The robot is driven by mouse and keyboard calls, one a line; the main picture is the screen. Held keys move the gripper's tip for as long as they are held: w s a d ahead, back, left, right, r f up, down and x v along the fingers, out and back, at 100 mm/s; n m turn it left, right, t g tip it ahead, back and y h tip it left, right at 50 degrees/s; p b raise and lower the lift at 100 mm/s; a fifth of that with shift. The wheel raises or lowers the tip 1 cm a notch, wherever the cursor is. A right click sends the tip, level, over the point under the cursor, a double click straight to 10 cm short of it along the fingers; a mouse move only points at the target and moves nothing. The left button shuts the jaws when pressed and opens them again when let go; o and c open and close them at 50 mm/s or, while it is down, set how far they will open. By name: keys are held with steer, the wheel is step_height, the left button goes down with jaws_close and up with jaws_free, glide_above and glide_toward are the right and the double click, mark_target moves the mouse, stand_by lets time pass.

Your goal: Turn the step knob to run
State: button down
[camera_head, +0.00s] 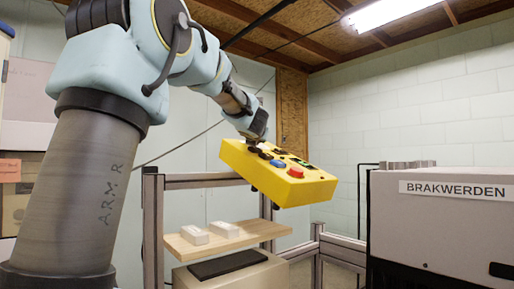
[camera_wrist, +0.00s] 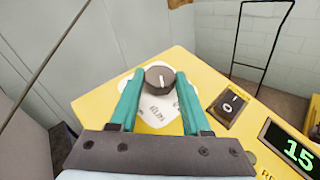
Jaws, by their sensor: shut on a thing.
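The yellow control box (camera_head: 245,165) hangs in the middle of the head view, and its face fills much of the wrist view (camera_wrist: 75,108). The step knob (camera_wrist: 158,77) is dark and round with a white pointer line, which points roughly up in the wrist view. It sits on a white plate (camera_wrist: 157,112) whose small lettering I cannot read. My gripper (camera_wrist: 157,84) has its two teal fingers on either side of the knob, shut on it. In the head view my gripper (camera_head: 259,140) is at the box's back left, and the knob is hidden.
A rocker switch (camera_wrist: 228,106) and a green display (camera_wrist: 293,150) reading 15 are right of the knob. A red button (camera_head: 295,173) stands on the box's front right. Below is a wooden shelf (camera_head: 262,231) with two pale blocks. A grey cabinet (camera_head: 445,225) labelled BRAKWERDEN stands right.

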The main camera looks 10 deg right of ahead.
steer(key=shift+a+r+m+g+h, duration=0.15)
steer(key=shift+m+g+h, duration=0.65)
steer(key=shift+m+h, duration=0.5)
steer(key=shift+c, duration=1.8)
jaws_free()
steer(key=shift+b, duration=0.3)
steer(key=v, duration=1)
steer(key=shift+s+a+r, duration=0.1)
steer(key=shift+s+a, duration=0.1)
steer(key=shift+a, duration=0.05)
